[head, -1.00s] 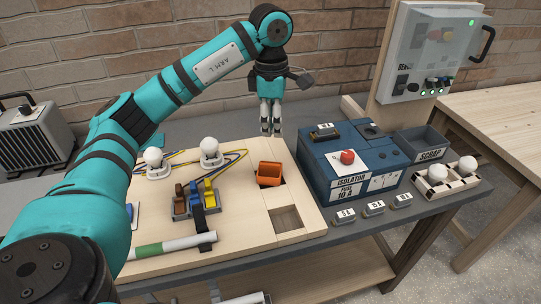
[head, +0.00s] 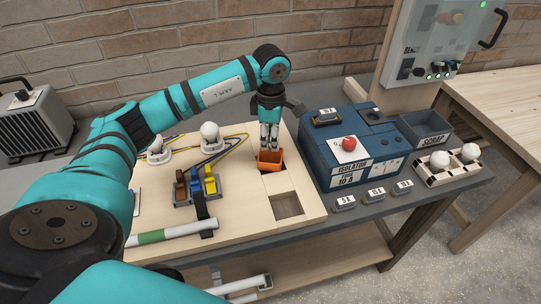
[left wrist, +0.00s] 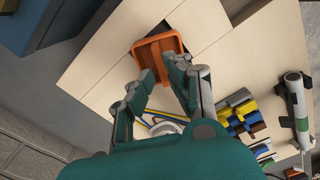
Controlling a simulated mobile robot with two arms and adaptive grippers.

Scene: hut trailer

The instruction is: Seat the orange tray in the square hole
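The orange tray (head: 270,166) is a small open box at the right part of the pale wooden board (head: 240,222). Dark edges show beside it, and I cannot tell how deep it sits. A square hole (head: 287,205) with a wooden floor lies in front of it, nearer the board's front edge. My left gripper (head: 269,147) points down just above the tray, hiding part of its back. My right gripper is out of view.
The blue isolator box (head: 347,150) stands close right of the board. Left of the tray are a block of coloured levers (head: 196,186), lamps (head: 209,132) with wires, and a white tube (head: 172,232). A scrap bin (head: 427,128) stands farther right.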

